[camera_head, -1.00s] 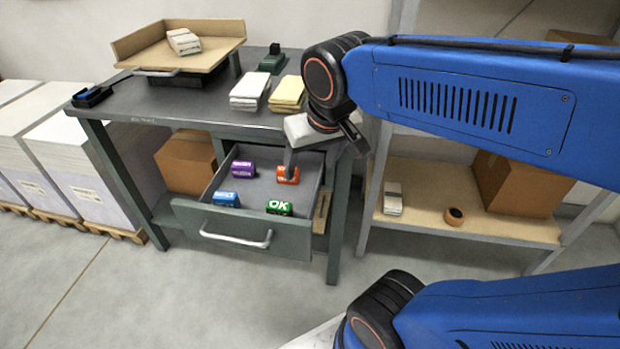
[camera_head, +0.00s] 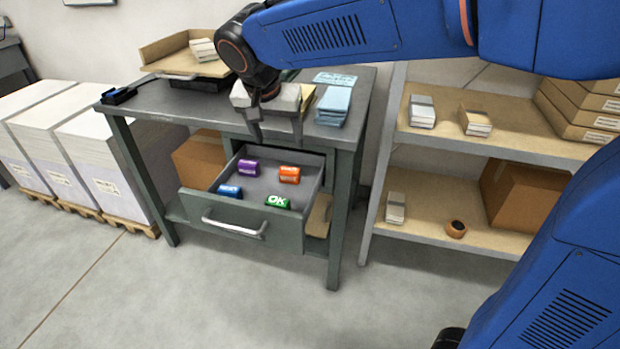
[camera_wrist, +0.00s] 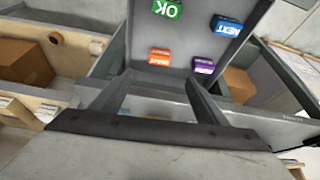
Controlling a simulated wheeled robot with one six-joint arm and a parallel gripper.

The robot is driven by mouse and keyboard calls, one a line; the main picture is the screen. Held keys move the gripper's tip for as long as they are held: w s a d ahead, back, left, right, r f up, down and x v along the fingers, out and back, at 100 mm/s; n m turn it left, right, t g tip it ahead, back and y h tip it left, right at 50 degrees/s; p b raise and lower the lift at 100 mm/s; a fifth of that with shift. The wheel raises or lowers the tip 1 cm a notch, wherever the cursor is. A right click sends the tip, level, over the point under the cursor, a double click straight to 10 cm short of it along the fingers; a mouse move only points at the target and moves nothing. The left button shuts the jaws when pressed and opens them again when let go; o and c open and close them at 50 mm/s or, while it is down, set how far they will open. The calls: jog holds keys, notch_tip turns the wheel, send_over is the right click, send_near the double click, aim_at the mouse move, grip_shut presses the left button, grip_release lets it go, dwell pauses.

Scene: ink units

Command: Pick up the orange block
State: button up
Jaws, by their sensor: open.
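The orange block (camera_head: 289,174) lies in the open drawer (camera_head: 285,222), at its back right in the head view. It also shows in the wrist view (camera_wrist: 159,57), beyond and between my fingers. My gripper (camera_head: 277,138) is open and empty, raised above the block and in front of the table edge. In the wrist view my gripper (camera_wrist: 158,82) has its two fingers spread apart. A purple block (camera_head: 247,166), a blue block (camera_head: 230,191) and a green block (camera_head: 277,201) share the drawer, apart from the orange one.
The drawer's walls surround the blocks, and its handle (camera_head: 234,228) faces front. A wooden tray (camera_head: 165,52) and a light blue stack (camera_head: 334,103) stand on the table. Shelves with a cardboard box (camera_head: 522,192) are at right. The floor in front is clear.

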aim_at(289, 170)
jog(key=x, duration=1.7)
jog(key=shift+w+d+f, duration=0.15)
jog(key=shift+w, duration=0.1)
jog(key=c, duration=1.1)
